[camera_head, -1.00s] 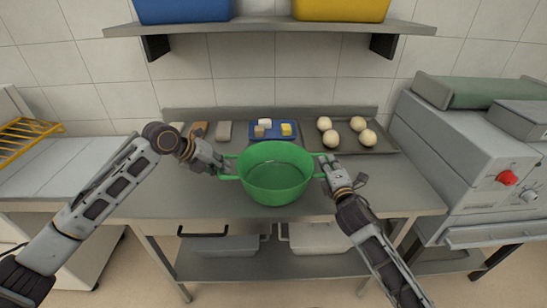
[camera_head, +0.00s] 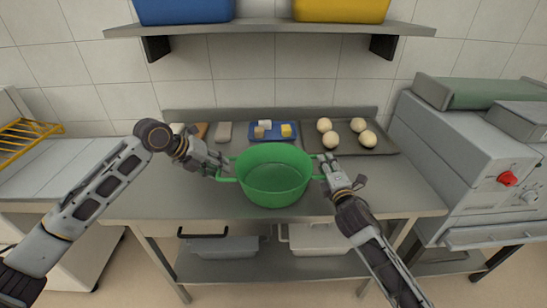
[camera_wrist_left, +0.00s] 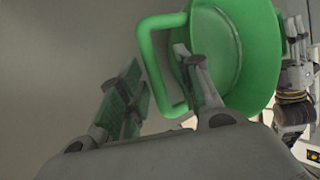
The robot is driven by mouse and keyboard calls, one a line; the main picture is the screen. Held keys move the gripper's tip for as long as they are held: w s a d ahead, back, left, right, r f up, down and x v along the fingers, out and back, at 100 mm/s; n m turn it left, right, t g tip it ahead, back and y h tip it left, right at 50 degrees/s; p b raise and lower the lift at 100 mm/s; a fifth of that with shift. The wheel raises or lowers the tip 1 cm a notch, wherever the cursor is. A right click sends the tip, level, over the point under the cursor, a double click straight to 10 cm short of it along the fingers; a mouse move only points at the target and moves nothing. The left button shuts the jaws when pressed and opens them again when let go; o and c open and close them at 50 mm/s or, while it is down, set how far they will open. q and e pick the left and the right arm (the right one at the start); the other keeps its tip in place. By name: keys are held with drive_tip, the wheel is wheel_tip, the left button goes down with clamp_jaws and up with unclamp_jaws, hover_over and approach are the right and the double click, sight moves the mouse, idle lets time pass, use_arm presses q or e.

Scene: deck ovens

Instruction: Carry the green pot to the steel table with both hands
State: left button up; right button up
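The green pot (camera_head: 273,180) is upright over the front middle of the steel table (camera_head: 180,203); I cannot tell whether its base touches the top. My left gripper (camera_head: 222,170) is at the pot's left handle. In the left wrist view, the fingers of the left gripper (camera_wrist_left: 160,75) are spread, one inside the handle loop and one outside it, with a gap to the handle (camera_wrist_left: 152,60). My right gripper (camera_head: 326,172) is at the pot's right handle; its fingers are too small to tell whether they are shut.
Behind the pot are a blue tray (camera_head: 298,138) with small blocks and a dark tray (camera_head: 378,149) with several dough balls. A shelf (camera_head: 270,28) with blue and yellow bins hangs above. An oven (camera_head: 460,160) stands at the right. The table's front left is clear.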

use_arm(q)
drive_tip(key=v, duration=0.9)
drive_tip(key=shift+s+r, duration=0.15)
drive_tip(key=shift+r, duration=0.15)
drive_tip(key=shift+a, duration=0.1)
use_arm(e)
drive_tip(key=shift+s, duration=0.1)
drive_tip(key=shift+s+d, duration=0.2)
drive_tip(key=shift+s, duration=2.75)
drive_tip(key=shift+s+d, duration=0.15)
drive_tip(key=shift+s, duration=2.8)
